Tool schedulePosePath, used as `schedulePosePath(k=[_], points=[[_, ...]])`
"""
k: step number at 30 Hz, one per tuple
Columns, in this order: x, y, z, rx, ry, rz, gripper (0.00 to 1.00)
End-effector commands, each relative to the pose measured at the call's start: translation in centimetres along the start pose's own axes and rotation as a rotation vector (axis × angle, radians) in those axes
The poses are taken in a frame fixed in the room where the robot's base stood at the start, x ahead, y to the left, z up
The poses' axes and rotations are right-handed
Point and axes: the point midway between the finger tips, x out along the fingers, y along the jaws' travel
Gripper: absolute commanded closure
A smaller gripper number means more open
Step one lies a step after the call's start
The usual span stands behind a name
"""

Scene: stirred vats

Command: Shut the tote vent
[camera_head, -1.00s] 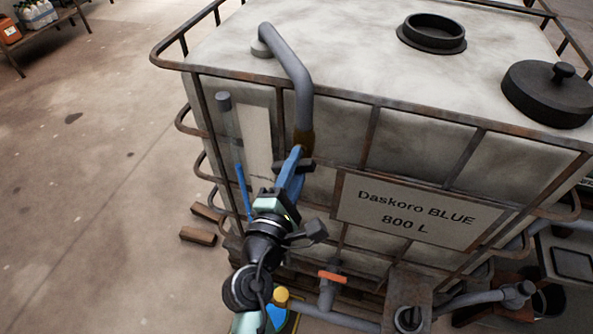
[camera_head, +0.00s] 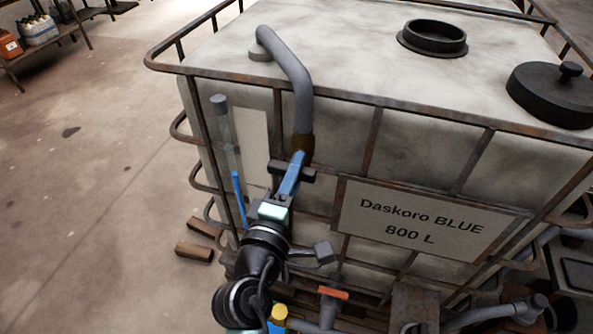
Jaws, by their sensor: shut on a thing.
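The white tote (camera_head: 330,60) in a rusty cage fills the right of the view. Its vent is a grey bent pipe (camera_head: 292,75) that rises from the top and turns down the front. A brass-brown fitting (camera_head: 302,147) sits at its lower end. A blue lever (camera_head: 290,176) slopes down and left from this fitting. My gripper (camera_head: 291,182) is shut on the lever, with dark jaw parts on its sides. My gripper and wrist hide the lever's lower end. I cannot tell from this view whether the vent is open or shut.
A cage rail (camera_head: 400,103) runs along the tote's top edge. A label (camera_head: 415,222) and a sight tube with blue liquid (camera_head: 239,198) are close to my arm. An orange-handled valve (camera_head: 333,293) is below. Wooden blocks (camera_head: 194,252) lie left on otherwise open floor.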

Motion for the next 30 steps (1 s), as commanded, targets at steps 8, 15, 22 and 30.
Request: schedulePosePath(k=[8, 15, 22, 30], points=[[0.0, -0.1, 0.0, 0.005, 0.000, -0.003, 0.72], [0.0, -0.1, 0.0, 0.002, 0.000, -0.002, 0.44], [-0.1, -0.1, 0.0, 0.001, 0.000, -0.001, 0.44], [-3.8, -0.4, -0.1, 0.001, 0.003, -0.004, 0.44]])
